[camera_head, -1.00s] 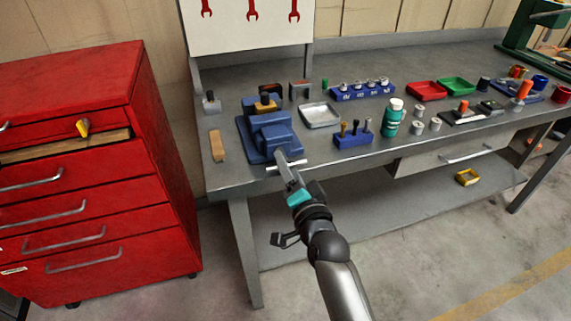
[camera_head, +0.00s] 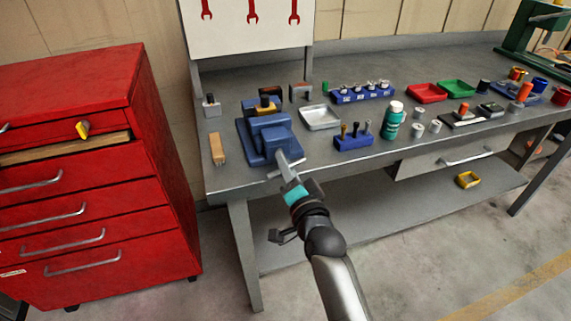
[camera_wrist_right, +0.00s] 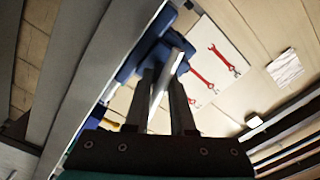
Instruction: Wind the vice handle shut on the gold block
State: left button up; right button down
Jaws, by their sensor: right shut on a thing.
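The blue vice (camera_head: 281,139) stands at the left part of the bench, near its front edge. The gold block (camera_head: 268,108) shows at the vice's far end, by the jaws, with a dark piece on top. I cannot tell whether the jaws touch it. My right gripper (camera_head: 284,168) reaches the front of the vice from below and is shut on the vice handle (camera_head: 299,158), a thin grey bar. In the right wrist view, the handle (camera_wrist_right: 164,78) lies between the two fingers, with the blue vice (camera_wrist_right: 139,57) beyond. My left gripper is not in view.
A wooden brush-like block (camera_head: 217,148) lies left of the vice. A grey tray (camera_head: 320,117) and a blue holder with upright tools (camera_head: 353,141) are to the right, near a green bottle (camera_head: 394,119). The red drawer cabinet (camera_head: 95,190) stands left of the bench.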

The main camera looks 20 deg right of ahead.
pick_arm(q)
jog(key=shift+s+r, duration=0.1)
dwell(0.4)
pick_arm(e)
jog(key=shift+r+n+p, duration=0.1)
jog(key=shift+n+p, duration=0.7)
jog(key=shift+p, duration=0.05)
jog(key=shift+r+n+p, duration=0.1)
jog(key=shift+n+p, duration=0.95)
jog(key=shift+n, duration=0.15)
jog(key=n+p, duration=0.2)
jog(key=shift+n, duration=0.3)
jog(key=n+p, duration=0.1)
jog(key=n, duration=0.2)
jog(key=shift+n+p, duration=0.3)
jog(key=shift+p, duration=0.1)
jog(key=n+p, duration=0.1)
jog(key=n, duration=0.1)
jog(key=shift+n, duration=0.4)
jog(key=n, duration=0.3)
jog(key=shift+p, duration=0.3)
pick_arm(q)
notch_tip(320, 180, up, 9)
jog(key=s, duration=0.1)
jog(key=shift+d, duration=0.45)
pick_arm(e)
jog(key=shift+n, duration=1.7)
